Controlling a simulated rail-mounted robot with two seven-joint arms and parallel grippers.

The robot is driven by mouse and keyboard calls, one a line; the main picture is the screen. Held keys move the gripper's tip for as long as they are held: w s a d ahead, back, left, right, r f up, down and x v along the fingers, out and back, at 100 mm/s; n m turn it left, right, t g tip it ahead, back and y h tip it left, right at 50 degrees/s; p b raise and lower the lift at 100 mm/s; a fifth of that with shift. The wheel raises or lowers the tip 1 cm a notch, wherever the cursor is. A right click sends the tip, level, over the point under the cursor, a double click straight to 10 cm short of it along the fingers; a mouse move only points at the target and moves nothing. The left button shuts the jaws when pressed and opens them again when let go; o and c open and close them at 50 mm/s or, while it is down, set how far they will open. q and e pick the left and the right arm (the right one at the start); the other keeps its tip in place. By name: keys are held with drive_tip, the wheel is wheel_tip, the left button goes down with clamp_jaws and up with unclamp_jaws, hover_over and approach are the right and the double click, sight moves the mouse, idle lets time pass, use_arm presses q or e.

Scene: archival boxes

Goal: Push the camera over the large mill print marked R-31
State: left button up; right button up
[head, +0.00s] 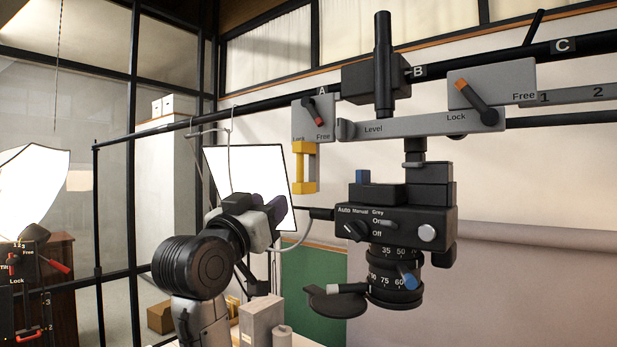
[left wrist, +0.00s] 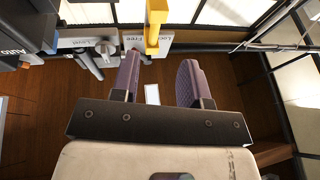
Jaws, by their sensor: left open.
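The black camera (head: 405,225) hangs lens down from the overhead rail (head: 250,105), which is marked A, B and C. A grey plate (head: 298,122) on the rail near A carries a red-tipped lever (head: 314,112), its tip toward the word Free. A yellow handle (head: 305,167) hangs below this plate; it also shows in the left wrist view (left wrist: 153,30). My left gripper (head: 277,209) is open, its purple fingers below and left of the handle, apart from it. In the left wrist view the gripper (left wrist: 157,80) is empty. No print marked R-31 shows. My right gripper is not in view.
An orange-tipped lever (head: 475,100) sits on a second plate near C. A lit white panel (head: 247,180) stands behind my left gripper. Grey boxes (head: 261,319) stand below. A black post (head: 97,230) stands at left.

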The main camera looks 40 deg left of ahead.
sight(298, 165)
use_arm(q)
drive_tip(key=w+r+p, duration=0.1)
drive_tip(key=w+r, duration=0.1)
drive_tip(key=w, duration=0.1)
drive_tip(key=w+r+p, duration=0.2)
drive_tip(key=w+r, duration=0.1)
drive_tip(key=w+a+r+p, duration=0.1)
drive_tip(key=w+r+p, duration=0.1)
drive_tip(key=w, duration=0.2)
drive_tip(key=shift+a+r, duration=0.1)
drive_tip(key=shift+r, duration=0.15)
drive_tip(key=shift+w+a+r+p, duration=0.1)
drive_tip(key=shift+w+p, duration=0.35)
drive_tip(key=shift+w, duration=0.1)
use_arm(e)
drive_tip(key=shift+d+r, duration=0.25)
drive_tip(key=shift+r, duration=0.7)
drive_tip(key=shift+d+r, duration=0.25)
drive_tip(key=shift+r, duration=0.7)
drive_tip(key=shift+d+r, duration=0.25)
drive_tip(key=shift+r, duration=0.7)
use_arm(q)
drive_tip(key=shift+c, duration=0.2)
clamp_jaws()
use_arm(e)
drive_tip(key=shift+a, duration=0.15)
use_arm(q)
drive_tip(key=shift+t+y, duration=0.3)
